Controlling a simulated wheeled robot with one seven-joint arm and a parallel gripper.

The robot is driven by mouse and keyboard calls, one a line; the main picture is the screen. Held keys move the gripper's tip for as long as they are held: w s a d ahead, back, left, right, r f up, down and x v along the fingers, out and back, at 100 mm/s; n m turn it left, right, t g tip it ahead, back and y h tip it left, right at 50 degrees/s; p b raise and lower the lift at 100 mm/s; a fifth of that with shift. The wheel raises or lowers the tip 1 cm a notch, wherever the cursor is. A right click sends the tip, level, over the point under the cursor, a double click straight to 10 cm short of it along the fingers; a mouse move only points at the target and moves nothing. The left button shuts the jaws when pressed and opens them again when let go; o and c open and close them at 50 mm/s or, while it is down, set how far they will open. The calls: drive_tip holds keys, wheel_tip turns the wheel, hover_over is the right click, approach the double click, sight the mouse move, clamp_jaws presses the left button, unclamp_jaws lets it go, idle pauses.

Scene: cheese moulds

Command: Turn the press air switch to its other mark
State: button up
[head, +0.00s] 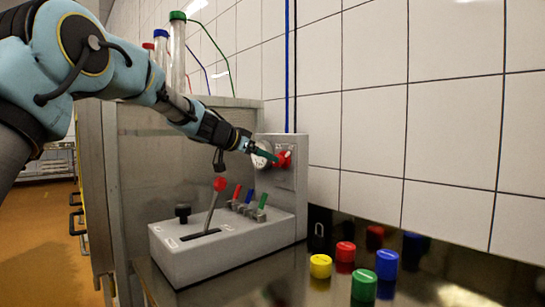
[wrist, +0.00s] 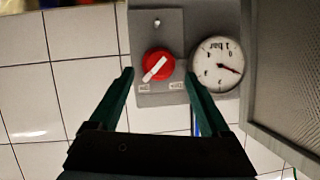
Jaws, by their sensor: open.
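The press air switch is a round red knob with a white bar, on a grey plate, in the wrist view (wrist: 158,64) and the head view (head: 284,160). Its bar slants from upper right to lower left, its lower end near the left of two small labels below the knob. The label text is too small to read. My gripper (wrist: 159,78) is open, its green fingers on either side of the knob with gaps to both. In the head view my gripper (head: 266,154) is in front of the panel, close to the knob. I cannot tell any contact.
A white pressure gauge (wrist: 217,65) sits beside the switch, close to one finger. Below my arm, the grey press console (head: 220,237) has a red-knobbed lever (head: 219,184), a black knob (head: 182,210) and several coloured toggles. Yellow, red, green and blue caps stand on the counter.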

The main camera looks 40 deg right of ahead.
drive_tip(key=p+x, duration=0.1)
drive_tip(key=x, duration=0.4)
drive_tip(key=shift+p, duration=0.3)
clamp_jaws()
idle(0.4)
